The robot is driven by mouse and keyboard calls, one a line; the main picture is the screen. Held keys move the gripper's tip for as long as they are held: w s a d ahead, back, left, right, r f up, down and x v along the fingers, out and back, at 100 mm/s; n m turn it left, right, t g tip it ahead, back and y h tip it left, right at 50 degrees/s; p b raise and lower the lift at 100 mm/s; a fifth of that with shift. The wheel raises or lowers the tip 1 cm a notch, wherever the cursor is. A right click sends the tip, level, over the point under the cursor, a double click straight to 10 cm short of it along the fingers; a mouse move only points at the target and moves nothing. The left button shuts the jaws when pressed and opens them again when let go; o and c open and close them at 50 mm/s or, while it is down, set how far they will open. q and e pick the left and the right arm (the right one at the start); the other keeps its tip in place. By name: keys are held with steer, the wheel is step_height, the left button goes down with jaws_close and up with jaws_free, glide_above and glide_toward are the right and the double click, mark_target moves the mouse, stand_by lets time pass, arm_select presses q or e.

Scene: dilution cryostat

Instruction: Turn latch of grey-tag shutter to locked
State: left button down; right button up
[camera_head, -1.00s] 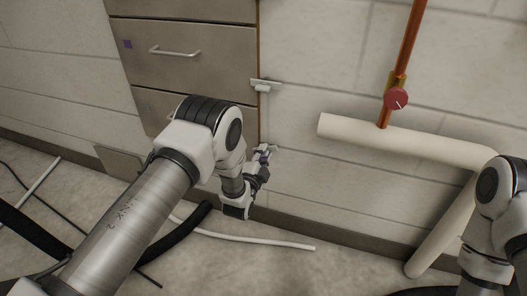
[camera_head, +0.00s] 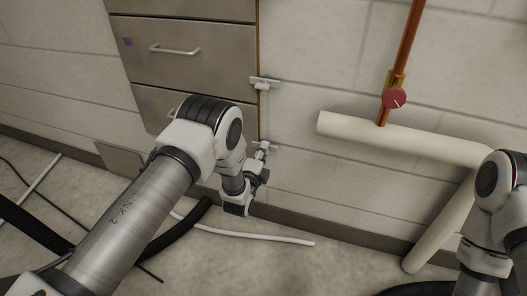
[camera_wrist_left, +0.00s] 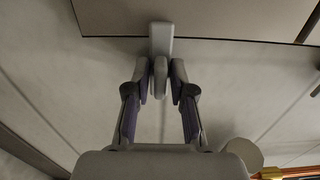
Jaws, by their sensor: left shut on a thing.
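My left gripper (camera_head: 262,160) is low beside the right edge of the front panels, at a small pale latch (camera_head: 268,147). In the left wrist view, its two fingers (camera_wrist_left: 160,82) are shut on the narrow grey latch handle (camera_wrist_left: 160,68), with a grey block (camera_wrist_left: 160,38) just beyond at the panel's edge. The lowest front (camera_head: 150,105) is partly hidden behind my left arm, and no grey tag shows. I cannot tell the latch's exact angle. My right gripper is outside the view; only part of that arm shows at the right.
A similar latch (camera_head: 264,83) sits higher on the same edge. A drawer (camera_head: 190,55) with a purple tag is above. A thick cream pipe (camera_head: 400,138) and a copper pipe with a red knob (camera_head: 395,98) stand to the right. Hoses (camera_head: 250,238) lie on the floor.

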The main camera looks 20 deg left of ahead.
arm_select(q)
steer(key=c, duration=1.2)
jaws_free()
steer(key=s, duration=1.2)
steer(key=shift+a, duration=0.2)
